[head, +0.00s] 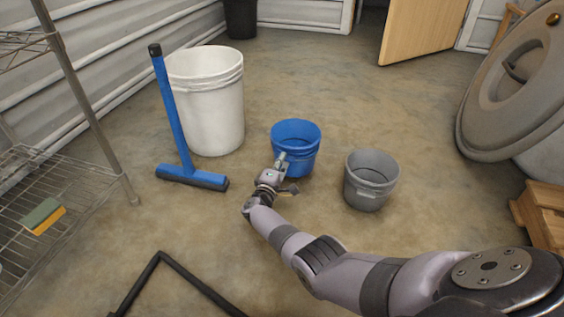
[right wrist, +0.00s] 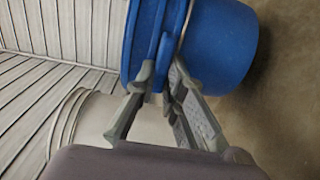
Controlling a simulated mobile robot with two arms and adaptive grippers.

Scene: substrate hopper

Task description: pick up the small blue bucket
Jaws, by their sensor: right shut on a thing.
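The small blue bucket (head: 299,145) stands upright on the floor in the middle of the head view, between a large white bucket and a grey bucket. My right gripper (head: 281,160) reaches its near left side. In the right wrist view the blue bucket (right wrist: 218,48) fills the top, and the fingers of my right gripper (right wrist: 160,88) are shut on its rim or the part just below it; I cannot tell exactly which. The fingers hide a bit of the bucket's edge. My left gripper is in neither view.
A large white bucket (head: 209,110) and a blue squeegee (head: 173,115) stand to the left, by a wire shelf (head: 83,105). A grey bucket (head: 370,182) stands close on the right. A wooden box (head: 542,215) is at the right edge. Floor behind the blue bucket is clear.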

